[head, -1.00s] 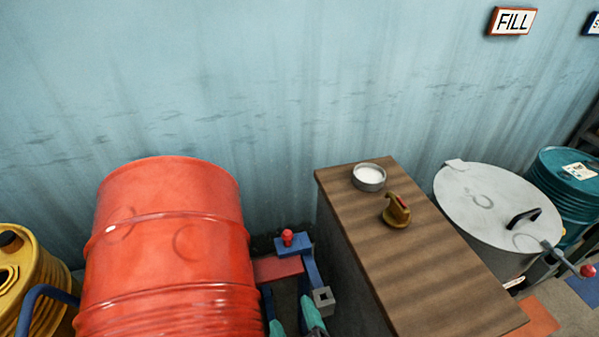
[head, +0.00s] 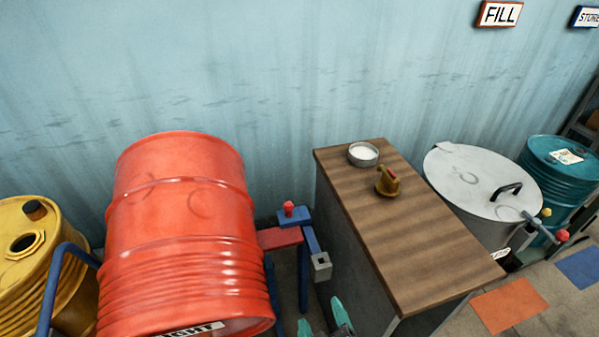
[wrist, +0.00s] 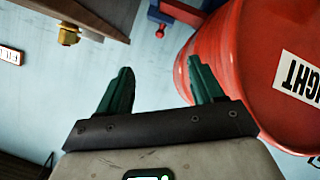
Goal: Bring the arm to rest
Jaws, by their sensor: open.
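My gripper (head: 322,318) shows at the bottom edge of the head view, between the red drum and the wooden-topped bench. In the wrist view my gripper (wrist: 160,88) has its two green fingers spread apart with nothing between them. The red drum (head: 185,215) lies close to the left of it. The wooden bench top (head: 400,240) is to its right. Most of the arm is out of view.
A blue stand (head: 312,240) with a red knob is beside the drum. A brass tap (head: 387,181) and a round dish (head: 363,154) sit on the bench. A grey lidded vat (head: 470,180), a teal drum (head: 560,165) and a yellow drum (head: 25,270) stand around.

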